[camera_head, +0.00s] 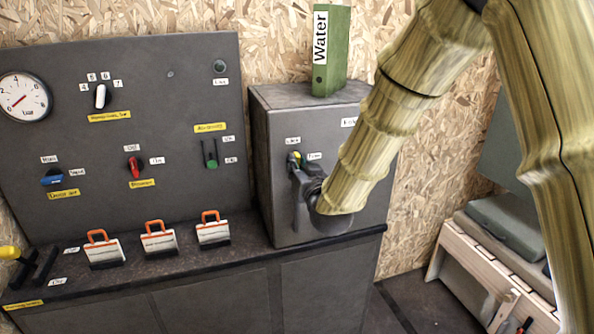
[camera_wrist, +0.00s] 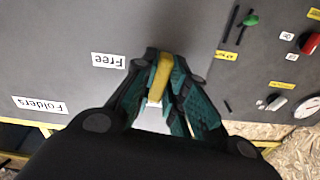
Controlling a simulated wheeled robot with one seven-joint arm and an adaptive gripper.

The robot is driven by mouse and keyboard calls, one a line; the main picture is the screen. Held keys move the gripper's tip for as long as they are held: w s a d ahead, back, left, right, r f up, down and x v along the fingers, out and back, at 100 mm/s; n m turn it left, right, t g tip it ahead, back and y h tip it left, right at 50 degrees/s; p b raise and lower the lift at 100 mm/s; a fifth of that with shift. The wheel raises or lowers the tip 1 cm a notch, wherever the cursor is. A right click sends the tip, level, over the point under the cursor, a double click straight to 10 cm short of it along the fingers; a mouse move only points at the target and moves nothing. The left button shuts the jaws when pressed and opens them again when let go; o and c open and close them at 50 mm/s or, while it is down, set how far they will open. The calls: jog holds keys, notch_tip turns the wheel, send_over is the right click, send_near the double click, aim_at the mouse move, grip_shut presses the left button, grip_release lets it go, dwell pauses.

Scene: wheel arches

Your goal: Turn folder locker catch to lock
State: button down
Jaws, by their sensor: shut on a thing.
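The folder locker (camera_head: 265,130) is a grey box standing on the right end of the counter. Its catch is a small yellow handle (camera_head: 294,157) on the front, just below the "Lock" label and left of the "Free" label. My gripper (camera_head: 297,170) is at the locker front, shut on the catch. In the wrist view the yellow catch (camera_wrist: 161,75) lies between my two teal fingertips (camera_wrist: 163,66). The fingers hide part of the catch, so its exact angle is hard to tell. The "Free" label (camera_wrist: 108,60) shows beside the fingers, upside down.
A green "Water" folder (camera_head: 331,50) stands on the locker. Left is a grey panel (camera_head: 195,85) with a gauge (camera_head: 24,97), switches and levers. Several orange-handled white pieces (camera_head: 160,240) stand on the counter. A wooden bench (camera_head: 480,265) is at right.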

jog(key=shift+f+n+b, duration=0.15)
jog(key=shift+n+b, duration=0.15)
jog(key=shift+n, duration=0.5)
jog(key=c, duration=1.4)
grip_release()
jog(key=shift+c, duration=0.2)
jog(key=shift+s, duration=0.15)
jog(key=v, duration=1.1)
jog(key=shift+s, duration=0.35)
jog(key=shift+d, duration=0.15)
